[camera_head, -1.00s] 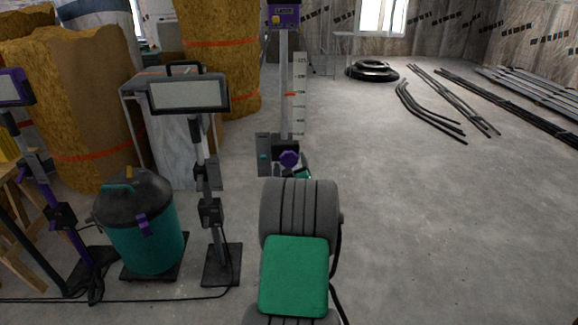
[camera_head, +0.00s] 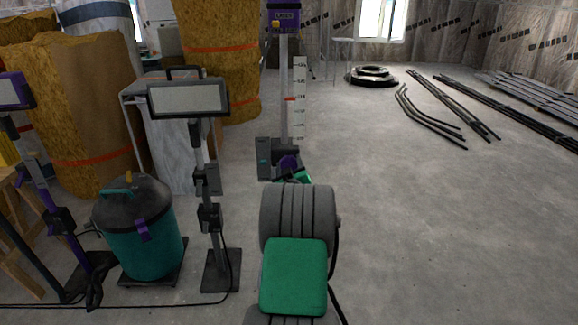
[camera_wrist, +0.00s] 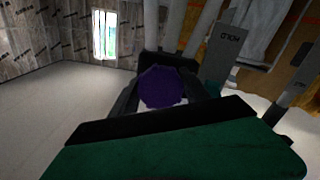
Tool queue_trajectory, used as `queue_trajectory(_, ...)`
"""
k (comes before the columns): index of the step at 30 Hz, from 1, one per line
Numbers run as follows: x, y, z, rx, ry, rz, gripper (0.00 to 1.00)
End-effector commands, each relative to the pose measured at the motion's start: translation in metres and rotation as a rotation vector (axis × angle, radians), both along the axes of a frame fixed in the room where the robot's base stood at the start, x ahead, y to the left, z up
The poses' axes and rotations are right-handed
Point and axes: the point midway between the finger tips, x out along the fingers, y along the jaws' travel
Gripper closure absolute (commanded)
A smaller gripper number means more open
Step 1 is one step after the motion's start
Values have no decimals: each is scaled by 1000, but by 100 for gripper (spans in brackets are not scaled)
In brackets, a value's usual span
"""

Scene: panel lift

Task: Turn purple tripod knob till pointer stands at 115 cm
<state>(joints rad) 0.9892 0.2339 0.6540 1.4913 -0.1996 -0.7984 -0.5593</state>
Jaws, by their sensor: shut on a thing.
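The purple knob (camera_head: 289,163) sits low on the tripod's grey column (camera_head: 284,95), partly hidden behind my gripper in the head view. In the wrist view the purple knob (camera_wrist: 163,87) fills the space between the dark fingers of my gripper (camera_wrist: 160,92), which is shut on it. The scale (camera_head: 299,98) is a pale upright strip beside the column. A red pointer (camera_head: 290,99) stands about the middle of the scale; its numbers are too small to read surely. A purple laser head (camera_head: 284,17) tops the column.
A grey box (camera_head: 264,158) is fixed left of the knob; a plate with lettering (camera_wrist: 226,50) shows in the wrist view. A lamp stand (camera_head: 188,98) and a teal vacuum (camera_head: 142,240) stand to the left. Pipes (camera_head: 430,115) lie on the right; the floor between is clear.

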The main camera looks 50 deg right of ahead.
Motion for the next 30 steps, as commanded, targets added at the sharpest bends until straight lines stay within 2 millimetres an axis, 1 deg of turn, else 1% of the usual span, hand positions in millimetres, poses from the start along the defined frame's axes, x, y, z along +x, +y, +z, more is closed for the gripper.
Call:
queue_trajectory(1, 0, 0, 0, 0, 0, 0, 75)
queue_trajectory(5, 0, 0, 0, 0, 0, 0, 86)
queue_trajectory(10, 0, 0, -1, 37, -42, 0, 86)
queue_trajectory(15, 0, 0, -2, 176, -201, 0, 86)
queue_trajectory(19, 1, 0, -1, 255, -291, 0, 86)
queue_trajectory(29, 1, 0, 0, 275, -314, -1, 86)
queue_trajectory(30, 1, 0, 0, 275, -314, -1, 43)
